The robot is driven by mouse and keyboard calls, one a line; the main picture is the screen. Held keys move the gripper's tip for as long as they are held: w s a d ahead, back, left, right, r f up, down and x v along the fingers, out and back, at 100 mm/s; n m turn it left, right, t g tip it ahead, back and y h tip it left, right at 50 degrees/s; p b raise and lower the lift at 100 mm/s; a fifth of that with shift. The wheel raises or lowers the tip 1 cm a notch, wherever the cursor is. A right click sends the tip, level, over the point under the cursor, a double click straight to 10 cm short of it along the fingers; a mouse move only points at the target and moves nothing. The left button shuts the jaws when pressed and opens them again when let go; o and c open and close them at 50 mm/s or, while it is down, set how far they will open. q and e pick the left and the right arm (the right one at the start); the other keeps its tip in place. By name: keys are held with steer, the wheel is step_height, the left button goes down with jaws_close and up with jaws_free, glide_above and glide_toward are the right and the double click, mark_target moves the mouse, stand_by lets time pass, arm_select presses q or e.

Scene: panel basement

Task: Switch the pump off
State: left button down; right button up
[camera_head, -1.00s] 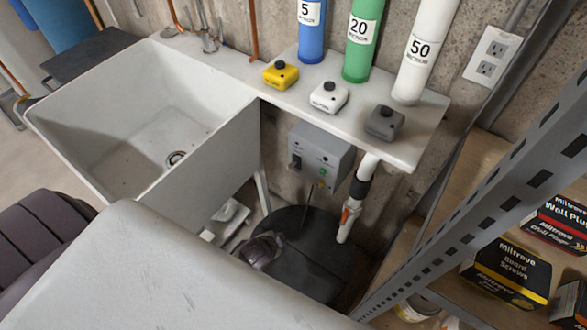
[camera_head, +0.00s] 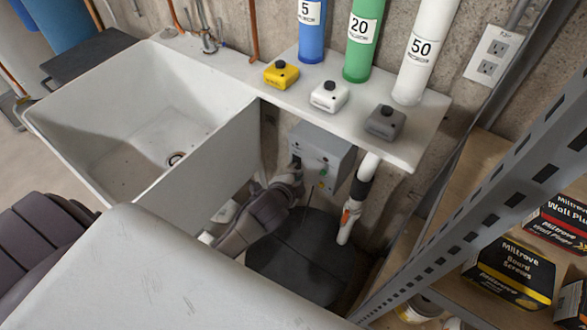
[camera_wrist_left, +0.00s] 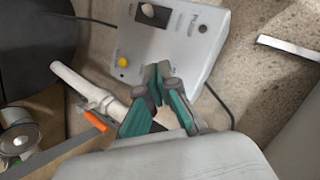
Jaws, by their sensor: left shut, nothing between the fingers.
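The grey pump control box (camera_head: 327,150) hangs on the wall below the white counter; it also fills the top of the left wrist view (camera_wrist_left: 180,45). Its dark rocker switch (camera_wrist_left: 155,13) is on the face, with a yellow part (camera_wrist_left: 123,62) at another edge. A small green light (camera_head: 323,172) shows on the box in the head view. My left gripper (camera_head: 297,174) is at the lower left of the box face. In the wrist view its teal fingers (camera_wrist_left: 158,82) are shut and empty, overlapping the box face; contact cannot be told. My right gripper is out of view.
A white sink (camera_head: 150,115) stands to the left, and a dark round lid (camera_head: 305,255) is below. A white pipe with an orange handle (camera_head: 347,217) is right of the box. Metal shelving (camera_head: 470,190) bounds the right; the counter (camera_head: 400,150) is above.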

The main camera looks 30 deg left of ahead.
mark_target(293, 166)
arm_select(q)
steer(key=b+x, duration=0.1)
steer(key=x, duration=0.6)
steer(key=shift+w+f, duration=0.2)
steer(key=shift+w, duration=0.1)
steer(key=shift+s+a+f, duration=0.2)
steer(key=shift+a+f, duration=0.3)
steer(key=shift+a, duration=0.35)
steer(key=shift+s+a+f, duration=0.15)
steer(key=shift+a+f, duration=0.3)
steer(key=shift+a, duration=0.45)
